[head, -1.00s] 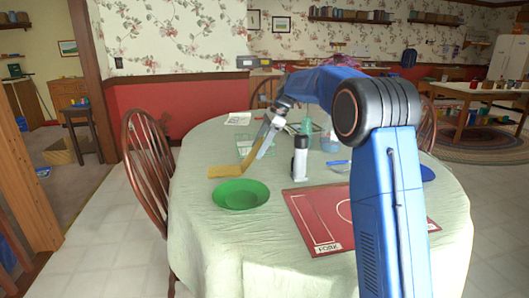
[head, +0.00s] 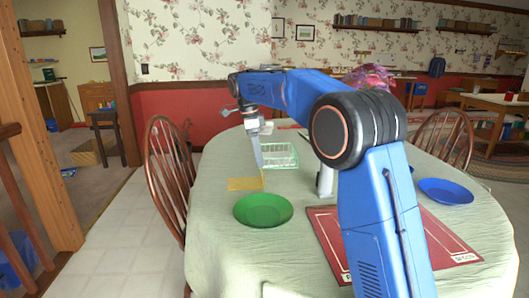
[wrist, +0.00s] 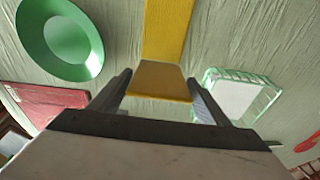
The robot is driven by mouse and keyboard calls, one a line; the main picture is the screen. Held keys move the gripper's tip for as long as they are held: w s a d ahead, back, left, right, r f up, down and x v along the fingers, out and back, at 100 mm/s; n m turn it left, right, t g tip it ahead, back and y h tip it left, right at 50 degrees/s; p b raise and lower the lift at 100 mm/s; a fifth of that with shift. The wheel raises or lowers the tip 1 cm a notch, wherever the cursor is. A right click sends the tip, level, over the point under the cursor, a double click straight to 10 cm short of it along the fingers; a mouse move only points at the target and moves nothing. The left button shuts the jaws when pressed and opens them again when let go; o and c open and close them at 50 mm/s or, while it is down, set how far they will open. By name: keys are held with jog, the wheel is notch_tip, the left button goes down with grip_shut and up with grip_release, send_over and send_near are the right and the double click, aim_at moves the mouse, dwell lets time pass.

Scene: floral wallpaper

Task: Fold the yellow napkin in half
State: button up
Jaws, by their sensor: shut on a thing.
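The yellow napkin (head: 243,184) lies partly flat on the pale green tablecloth, just behind the green plate (head: 263,209). My gripper (head: 261,164) points down above the napkin's right side. In the wrist view my gripper (wrist: 158,98) is shut on one end of the yellow napkin (wrist: 167,30). The held end is raised between the two fingers, and the rest stretches away along the cloth. How the napkin's layers lie is too small to tell in the head view.
A clear green-edged basket (head: 280,155) stands right behind the gripper; it also shows in the wrist view (wrist: 238,94). A red placemat (head: 325,240) lies at the front right, with a white bottle (head: 325,181) behind it. A blue plate (head: 446,191) is farther right. Cloth left of the napkin is clear.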

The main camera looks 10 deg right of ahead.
jog(key=shift+a+f, duration=0.2)
jog(key=shift+a, duration=0.45)
jog(key=shift+a+f, duration=0.15)
jog(key=shift+a, duration=0.45)
jog(key=shift+a+f, duration=0.25)
jog(key=shift+a, duration=0.2)
jog(key=shift+a+f, duration=0.2)
jog(key=shift+a, duration=0.25)
jog(key=o, duration=0.7)
jog(key=shift+w, duration=0.1)
jog(key=shift+c, duration=0.2)
jog(key=a+r, duration=0.3)
jog(key=r, duration=1.4)
jog(key=shift+a, duration=0.1)
